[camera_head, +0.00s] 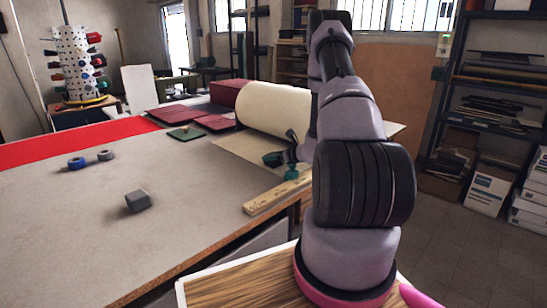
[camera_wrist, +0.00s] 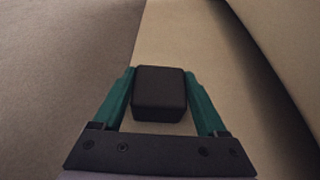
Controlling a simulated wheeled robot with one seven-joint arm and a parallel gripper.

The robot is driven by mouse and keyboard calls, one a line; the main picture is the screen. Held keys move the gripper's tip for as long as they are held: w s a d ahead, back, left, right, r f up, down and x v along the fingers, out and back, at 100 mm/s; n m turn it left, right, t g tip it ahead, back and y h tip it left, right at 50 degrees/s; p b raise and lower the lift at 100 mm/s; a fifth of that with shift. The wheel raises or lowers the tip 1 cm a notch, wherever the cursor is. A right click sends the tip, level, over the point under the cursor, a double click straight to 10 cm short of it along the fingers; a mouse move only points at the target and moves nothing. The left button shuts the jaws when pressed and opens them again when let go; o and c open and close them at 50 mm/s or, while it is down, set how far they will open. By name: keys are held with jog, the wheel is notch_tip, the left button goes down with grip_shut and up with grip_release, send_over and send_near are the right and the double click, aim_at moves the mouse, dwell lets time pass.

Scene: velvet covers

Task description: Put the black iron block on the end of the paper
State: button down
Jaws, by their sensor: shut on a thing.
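The black iron block (camera_wrist: 158,92) sits between the teal fingers of my gripper (camera_wrist: 160,76) in the wrist view, and the fingers are shut on it. Behind it lies the flat cream end of the paper (camera_wrist: 172,35), whose left edge meets the grey tabletop. I cannot tell whether the block touches the paper. In the head view the paper roll (camera_head: 273,106) lies across the table with its loose end unrolled towards me. My gripper (camera_head: 282,166) is low over that loose end. The block cannot be made out there.
A wooden ruler (camera_head: 270,194) lies at the table's front edge, beside the gripper. A grey block (camera_head: 137,200) and two tape rolls (camera_head: 91,160) lie on the left of the table (camera_head: 190,215). Dark red pieces (camera_head: 180,115) lie left of the roll.

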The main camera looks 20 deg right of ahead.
grip_release()
jog(key=shift+f, duration=0.1)
